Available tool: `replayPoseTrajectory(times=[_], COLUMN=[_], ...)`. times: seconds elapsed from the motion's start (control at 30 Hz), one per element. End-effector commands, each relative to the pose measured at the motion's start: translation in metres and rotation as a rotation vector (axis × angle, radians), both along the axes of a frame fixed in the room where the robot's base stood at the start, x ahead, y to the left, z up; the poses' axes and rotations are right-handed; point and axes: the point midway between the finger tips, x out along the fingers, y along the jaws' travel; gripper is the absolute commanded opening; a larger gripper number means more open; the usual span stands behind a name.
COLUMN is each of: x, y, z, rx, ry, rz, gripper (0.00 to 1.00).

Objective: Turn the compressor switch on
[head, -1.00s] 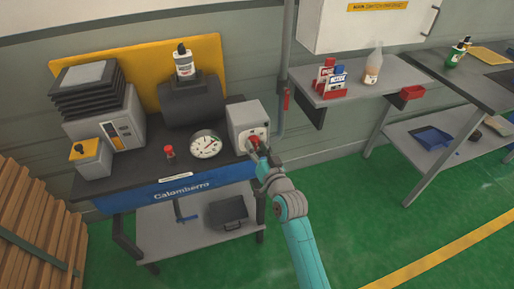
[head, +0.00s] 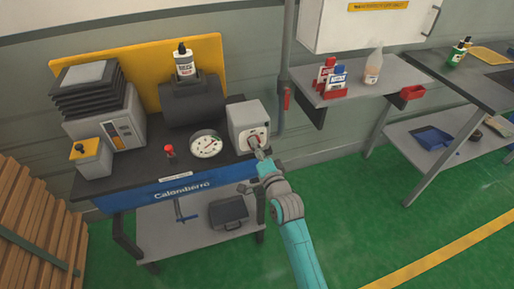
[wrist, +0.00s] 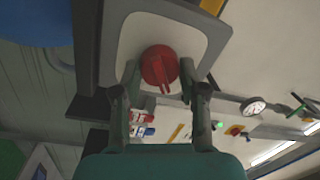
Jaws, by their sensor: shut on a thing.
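The compressor switch is a round red knob (wrist: 160,68) on the pale front panel of a grey box (head: 245,122), at the right end of the dark workbench (head: 130,178). In the wrist view, the two fingers of my gripper (wrist: 160,78) stand on either side of the knob, closed on it. In the head view, my gripper (head: 260,150) reaches the front of the box from the lower right and hides most of the knob.
A pressure gauge (head: 206,146) and a small red-topped part (head: 169,151) stand left of the box. A dark cylinder (head: 193,102) with a white bottle (head: 184,63) on it is behind them. Green floor (head: 350,215) is clear to the right.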

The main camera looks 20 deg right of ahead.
Motion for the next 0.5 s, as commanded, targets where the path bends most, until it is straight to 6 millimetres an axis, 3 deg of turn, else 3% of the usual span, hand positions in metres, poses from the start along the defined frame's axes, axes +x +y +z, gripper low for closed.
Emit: replayPoseTrajectory(times=[0.5], x=[0.0001], y=[-0.0007], z=[-0.0006], rx=[0.074], ry=[0.001], rz=[-0.001], gripper=[0.08])
